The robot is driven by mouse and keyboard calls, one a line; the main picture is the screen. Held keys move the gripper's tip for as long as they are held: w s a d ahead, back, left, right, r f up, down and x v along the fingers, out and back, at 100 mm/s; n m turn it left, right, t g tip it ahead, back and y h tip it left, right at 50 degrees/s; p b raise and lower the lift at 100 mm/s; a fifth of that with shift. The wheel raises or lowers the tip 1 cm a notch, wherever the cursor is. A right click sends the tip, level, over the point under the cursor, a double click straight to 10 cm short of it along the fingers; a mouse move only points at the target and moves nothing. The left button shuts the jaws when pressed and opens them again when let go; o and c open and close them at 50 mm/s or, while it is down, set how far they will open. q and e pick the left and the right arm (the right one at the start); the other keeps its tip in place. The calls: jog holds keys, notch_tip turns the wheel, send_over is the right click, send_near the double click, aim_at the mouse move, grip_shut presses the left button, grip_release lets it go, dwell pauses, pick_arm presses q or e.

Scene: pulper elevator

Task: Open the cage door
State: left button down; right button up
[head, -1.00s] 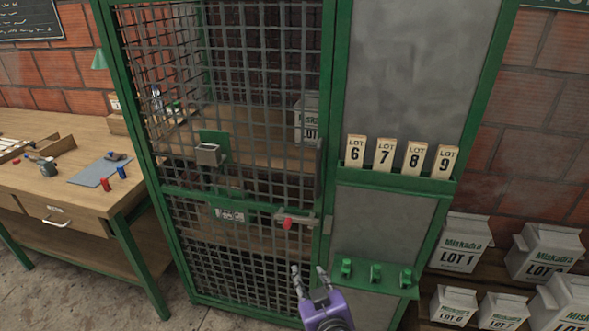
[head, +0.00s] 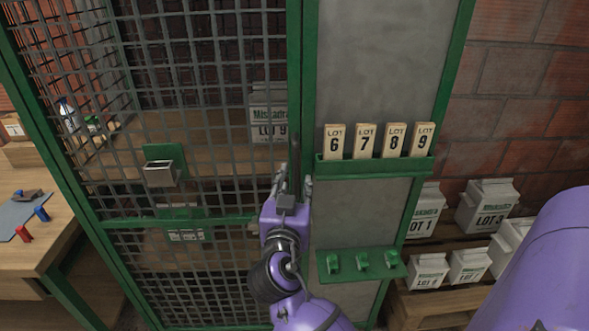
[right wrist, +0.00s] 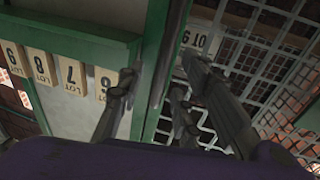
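The cage door (head: 232,221) is a grey mesh panel with a green frame and crossbar. It looks shut against the green post at its right. A dark upright handle (head: 296,160) stands at the door's right edge. My right gripper (head: 293,180) is in front of this edge, with its fingers apart, one on each side of the handle. The right wrist view shows the fingers (right wrist: 163,85) spread, with the door edge and post between them; contact cannot be told. The red-knobbed latch is hidden behind my gripper and arm. My left gripper is not in view.
Right of the door, a grey panel carries a green rack (head: 375,165) of lot tags and a green shelf (head: 362,265) with several green pieces. Boxes stand on a pallet (head: 440,300) at the right. A wooden workbench (head: 40,245) is at the left.

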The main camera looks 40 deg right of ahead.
aim_at(295, 173)
jog(key=x, duration=0.4)
jog(key=shift+w+a+p, duration=0.1)
jog(key=shift+w+p, duration=0.25)
jog(key=shift+w+d, duration=0.35)
jog(key=shift+d, duration=0.1)
grip_shut()
